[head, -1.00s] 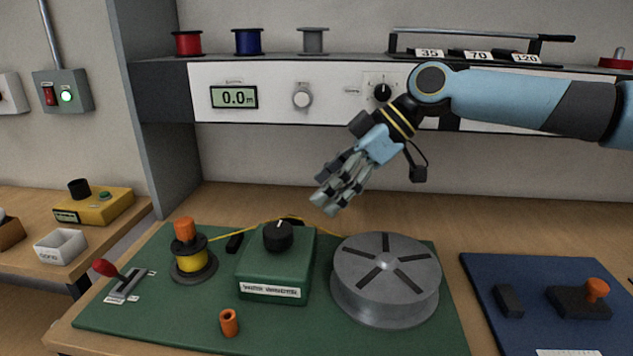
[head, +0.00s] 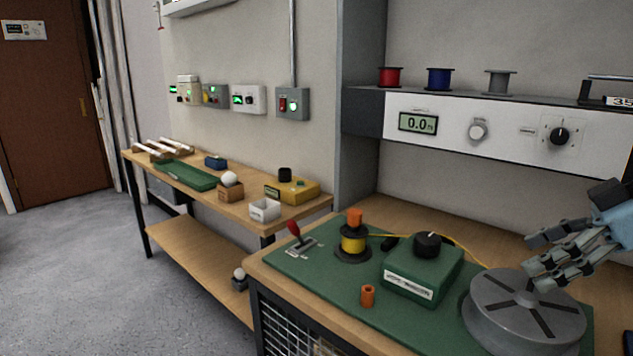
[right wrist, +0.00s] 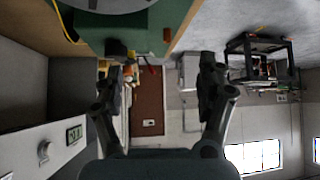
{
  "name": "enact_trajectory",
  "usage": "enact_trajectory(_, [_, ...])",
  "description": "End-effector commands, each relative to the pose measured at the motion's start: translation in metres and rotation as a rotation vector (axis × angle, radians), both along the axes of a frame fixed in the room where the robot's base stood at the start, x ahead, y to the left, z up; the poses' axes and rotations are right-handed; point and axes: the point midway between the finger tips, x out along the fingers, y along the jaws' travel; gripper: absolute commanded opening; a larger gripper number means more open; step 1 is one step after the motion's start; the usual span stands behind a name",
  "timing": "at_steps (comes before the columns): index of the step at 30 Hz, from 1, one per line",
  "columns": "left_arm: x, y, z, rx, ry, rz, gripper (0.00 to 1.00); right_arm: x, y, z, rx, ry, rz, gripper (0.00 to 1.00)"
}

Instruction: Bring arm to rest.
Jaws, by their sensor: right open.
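My right gripper (head: 562,254) shows at the right edge of the head view, open and empty. It is over or just behind the grey slotted drum (head: 520,315); the gap between them is hard to judge. In the right wrist view its two fingers (right wrist: 163,90) stand wide apart with nothing between them. Most of my right arm is outside the head view. My left gripper is not in view.
The green mat (head: 325,289) carries the wire winder box (head: 425,270), a yellow wire spool (head: 353,243), a red-handled lever (head: 295,232) and an orange cylinder (head: 367,296). The meter panel (head: 480,128) stands behind. A side bench (head: 235,208) is at left, with open floor (head: 85,240) beyond.

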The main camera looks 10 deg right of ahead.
Motion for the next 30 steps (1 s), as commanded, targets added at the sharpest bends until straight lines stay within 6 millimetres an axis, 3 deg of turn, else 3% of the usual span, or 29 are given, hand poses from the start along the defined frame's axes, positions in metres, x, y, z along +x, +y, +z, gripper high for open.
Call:
enact_trajectory(3, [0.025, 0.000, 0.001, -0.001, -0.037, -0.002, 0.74, -0.005, 0.006, -0.008, -0.003, 0.012, 0.004, 0.74])
enact_trajectory(14, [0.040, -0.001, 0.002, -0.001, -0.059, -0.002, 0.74, -0.046, 0.044, -0.062, -0.051, 0.104, 0.001, 0.74])
enact_trajectory(24, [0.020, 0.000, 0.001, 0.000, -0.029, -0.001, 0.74, -0.114, 0.099, -0.122, -0.155, 0.228, -0.148, 0.74])
enact_trajectory(30, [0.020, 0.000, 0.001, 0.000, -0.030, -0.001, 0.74, -0.150, 0.113, -0.132, -0.222, 0.292, -0.357, 0.74])
